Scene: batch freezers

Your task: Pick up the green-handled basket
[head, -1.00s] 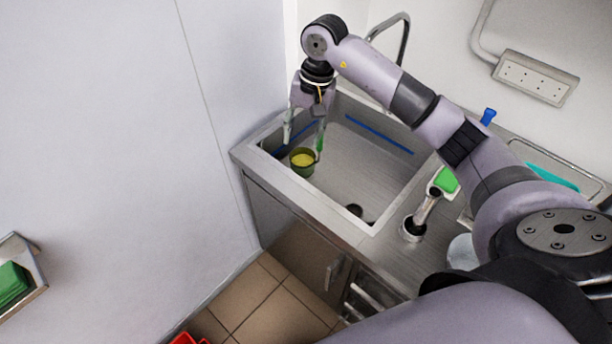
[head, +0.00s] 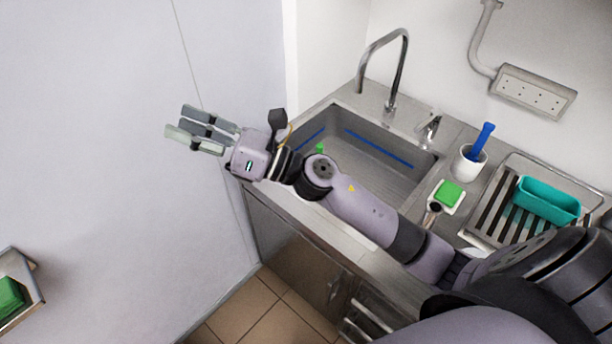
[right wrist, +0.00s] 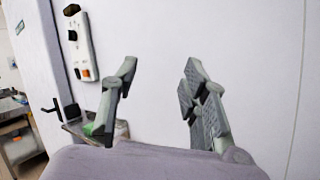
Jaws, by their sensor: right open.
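The basket is mostly hidden behind my right arm in the head view; only a small green piece (head: 320,148), apparently the top of its handle, shows above the arm inside the steel sink (head: 372,165). My right gripper (head: 184,124) is outside the sink to the left, pointing left in front of the pale wall. Its fingers are spread and nothing is between them. The right wrist view also shows the open, empty fingers (right wrist: 160,78) against the wall. My left gripper is not in view.
A tall tap (head: 404,62) rises behind the sink. Right of it stand a green sponge (head: 448,194), a white cup (head: 468,166) with a blue brush, and a rack with a teal tub (head: 547,200). A wall shelf (head: 28,300) is at lower left.

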